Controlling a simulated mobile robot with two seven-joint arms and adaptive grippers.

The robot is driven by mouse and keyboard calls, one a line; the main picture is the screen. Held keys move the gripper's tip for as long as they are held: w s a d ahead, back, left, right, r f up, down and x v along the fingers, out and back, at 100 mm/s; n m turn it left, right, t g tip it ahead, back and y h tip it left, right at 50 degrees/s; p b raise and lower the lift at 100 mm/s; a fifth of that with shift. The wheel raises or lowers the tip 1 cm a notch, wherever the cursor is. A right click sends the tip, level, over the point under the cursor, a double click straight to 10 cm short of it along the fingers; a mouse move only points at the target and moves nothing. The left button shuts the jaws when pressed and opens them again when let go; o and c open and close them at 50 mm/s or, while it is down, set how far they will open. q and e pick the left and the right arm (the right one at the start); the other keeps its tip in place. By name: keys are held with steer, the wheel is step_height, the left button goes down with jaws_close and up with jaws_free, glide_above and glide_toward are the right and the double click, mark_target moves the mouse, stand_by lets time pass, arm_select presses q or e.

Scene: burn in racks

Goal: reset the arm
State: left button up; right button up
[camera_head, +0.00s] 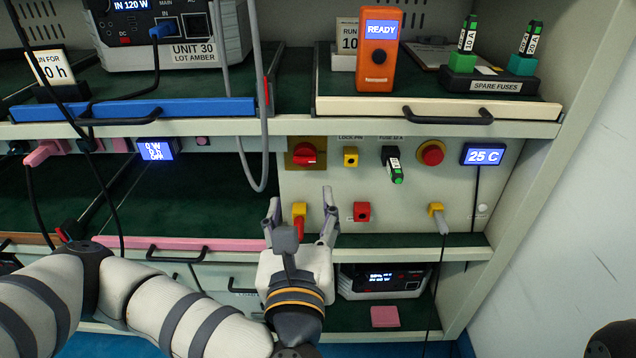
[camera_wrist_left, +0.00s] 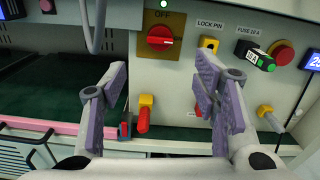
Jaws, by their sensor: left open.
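My left arm (camera_head: 170,300) comes in from the lower left of the head view. Its gripper (camera_head: 301,212) is open and empty in front of the grey control panel (camera_head: 330,180). The fingers show on both sides in the left wrist view (camera_wrist_left: 165,105). Between them in the picture is a yellow connector with a red plug (camera_head: 299,218), which I also see in the left wrist view (camera_wrist_left: 144,112). I cannot tell how far the fingertips are from the panel. A red rotary switch (camera_head: 305,154) sits above the gripper; in the left wrist view (camera_wrist_left: 160,38) it is under the word OFF.
The panel also carries a yellow lock pin (camera_head: 350,157), a black and green fuse (camera_head: 394,166), a red button (camera_head: 432,153) and a 25 C display (camera_head: 484,155). A grey cable (camera_head: 248,150) hangs left of the panel. The shelf's right upright (camera_head: 535,170) stands near a white wall.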

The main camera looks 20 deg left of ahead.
arm_select(q)
steer(key=s+d+f+m+g+h+p, duration=0.2)
steer(key=s+d+m+h, duration=0.25)
steer(key=d+m, duration=0.25)
steer(key=s+d+f+m+g+h+p, duration=0.1)
steer(key=s+d+f+m+h+p, duration=0.15)
steer(key=d+m+h, duration=0.4)
steer(key=s+d+f+m+g+h+p, duration=0.1)
steer(key=s+d+f+m+g, duration=0.1)
steer(key=s+f+m+g, duration=0.35)
steer(key=s+d+f+m+g+h+p, duration=0.1)
steer(key=s+d+f+m+g, duration=0.1)
steer(key=s+m, duration=0.65)
steer(key=s+a+f+m+g+y+p, duration=0.1)
steer(key=s+a+m+g+y, duration=0.3)
steer(key=s+a, duration=0.5)
steer(key=s+a+f+m+g+y+p, duration=0.2)
steer(key=s+a+m, duration=0.6)
steer(key=a, duration=0.9)
steer(key=s+g+y+p, duration=0.2)
steer(key=g, duration=0.1)
steer(key=shift+s+a+f+m, duration=0.2)
steer(key=shift+s+f+m, duration=0.05)
steer(key=shift+s+m, duration=0.1)
arm_select(e)
steer(key=w+r+t, duration=0.3)
steer(key=w+r, duration=0.6)
steer(key=r, duration=0.3)
steer(key=shift+w+t, duration=0.3)
steer(key=shift+w, duration=0.05)
